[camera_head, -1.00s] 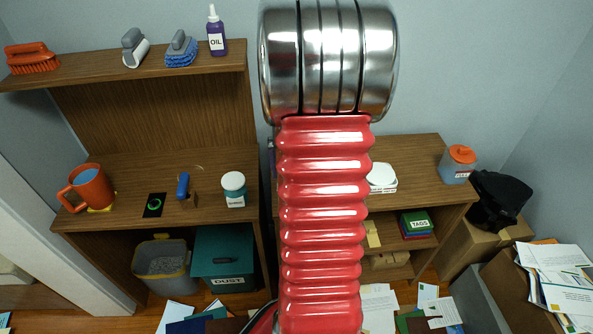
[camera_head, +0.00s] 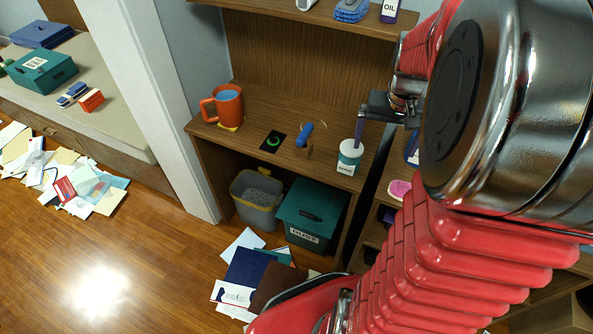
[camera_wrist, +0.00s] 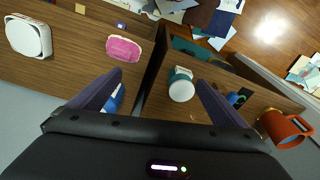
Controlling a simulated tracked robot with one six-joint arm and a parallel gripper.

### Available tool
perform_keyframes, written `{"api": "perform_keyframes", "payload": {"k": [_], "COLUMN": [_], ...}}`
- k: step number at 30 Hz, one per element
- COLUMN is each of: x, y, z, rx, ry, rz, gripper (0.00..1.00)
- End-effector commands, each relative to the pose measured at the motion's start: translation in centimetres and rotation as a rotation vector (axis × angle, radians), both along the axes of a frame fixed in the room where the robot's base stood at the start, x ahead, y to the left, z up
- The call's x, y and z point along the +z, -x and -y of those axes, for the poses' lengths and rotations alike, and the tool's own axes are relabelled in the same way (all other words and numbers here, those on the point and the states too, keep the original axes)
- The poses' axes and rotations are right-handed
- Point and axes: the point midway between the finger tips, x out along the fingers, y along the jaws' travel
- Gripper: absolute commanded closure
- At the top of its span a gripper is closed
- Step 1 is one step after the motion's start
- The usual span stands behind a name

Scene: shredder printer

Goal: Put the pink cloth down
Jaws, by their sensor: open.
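The pink cloth (camera_wrist: 124,48) lies flat on the right wooden counter, close to its left edge. In the head view only part of the cloth (camera_head: 399,189) shows, beside my red arm. My gripper (camera_wrist: 159,77) is open and empty, its two dark purple fingers spread wide. The gripper is raised above the gap between the two wooden units, with the cloth apart from its fingers. In the head view my arm hides most of the right counter and part of the gripper.
A white-lidded jar (camera_wrist: 181,86) stands on the left counter, below the gripper. An orange mug (camera_head: 226,105) and a blue-handled tool (camera_head: 304,134) stand farther left. A white device (camera_wrist: 29,37) is on the right counter. Papers and folders (camera_head: 247,275) lie on the floor.

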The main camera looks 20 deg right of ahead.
Motion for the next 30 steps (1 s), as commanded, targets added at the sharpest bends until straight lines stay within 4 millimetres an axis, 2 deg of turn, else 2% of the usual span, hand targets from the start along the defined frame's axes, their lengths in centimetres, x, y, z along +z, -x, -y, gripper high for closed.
{"api": "perform_keyframes", "payload": {"k": [1,3,13,24,30], "x": [1.0,2.0,6.0,8.6,9.2], "y": [-0.4,-0.6,-0.1,3.1,5.3], "z": [-1.6,-3.7,-12.9,-21.8,-25.4], "rx": [0.033,0.074,0.266,0.48,0.582], "ry": [0.013,0.025,0.074,0.106,0.109], "rz": [0.017,0.036,0.136,0.26,0.325], "gripper": [0.04,0.04,0.04,0.04,0.04]}}
